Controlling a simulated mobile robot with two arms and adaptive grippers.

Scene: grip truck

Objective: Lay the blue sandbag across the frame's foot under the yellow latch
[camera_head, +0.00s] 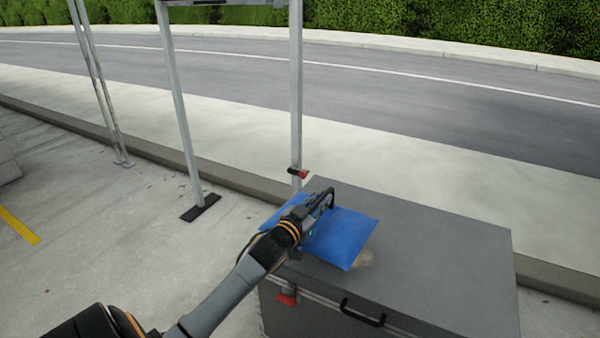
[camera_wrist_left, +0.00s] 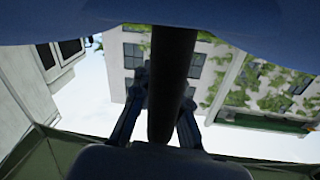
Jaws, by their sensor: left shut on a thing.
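The blue sandbag (camera_head: 343,238) is over the near left part of the grey case's top; I cannot tell whether it still touches it. My left gripper (camera_head: 326,199) is shut on the sandbag, its arm crossing the bag's middle. In the left wrist view, blue cloth (camera_wrist_left: 250,22) fills the top and a dark bar (camera_wrist_left: 172,85) runs between the fingers. The metal frame (camera_head: 178,100) has a flat black foot (camera_head: 200,207) under its left leg. Its right leg carries a red and black latch (camera_head: 299,172); that leg's foot is hidden. No yellow latch shows. My right gripper is out of view.
The grey case (camera_head: 450,240) has a black handle (camera_head: 362,314) and a red catch (camera_head: 287,298) on its near side. A tan patch (camera_head: 364,258) shows beside the bag. Bare pavement (camera_head: 110,230) lies left; a kerb (camera_head: 235,178) runs behind. Another pole (camera_head: 100,85) stands left.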

